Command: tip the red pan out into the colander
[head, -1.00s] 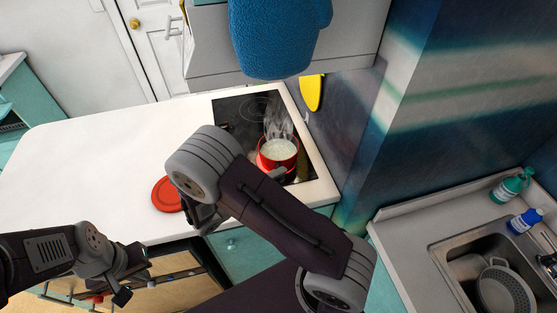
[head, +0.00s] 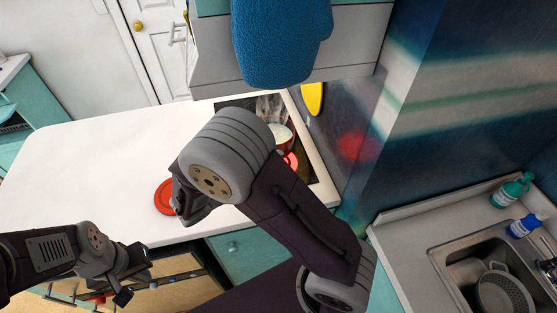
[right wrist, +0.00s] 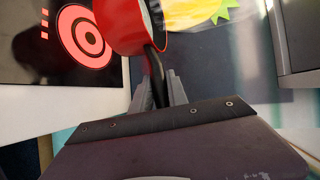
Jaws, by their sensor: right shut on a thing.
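The red pan (head: 291,143) holds pale, steaming contents and is partly hidden by my right arm in the head view. In the right wrist view the pan (right wrist: 122,25) appears raised off the hob, with its black handle (right wrist: 157,78) between my right gripper's fingers (right wrist: 160,88). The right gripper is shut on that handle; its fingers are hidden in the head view. The grey colander (head: 503,292) sits in the sink at lower right, far from the pan. My left gripper (head: 134,277) is open and empty in front of the counter.
A burner on the black hob (right wrist: 82,38) glows red. A red lid (head: 164,196) lies on the white counter (head: 90,170). A blue mitt (head: 280,40) hangs above the hob. Green (head: 512,190) and blue (head: 524,224) bottles stand by the sink (head: 455,270). A wall column stands between hob and sink.

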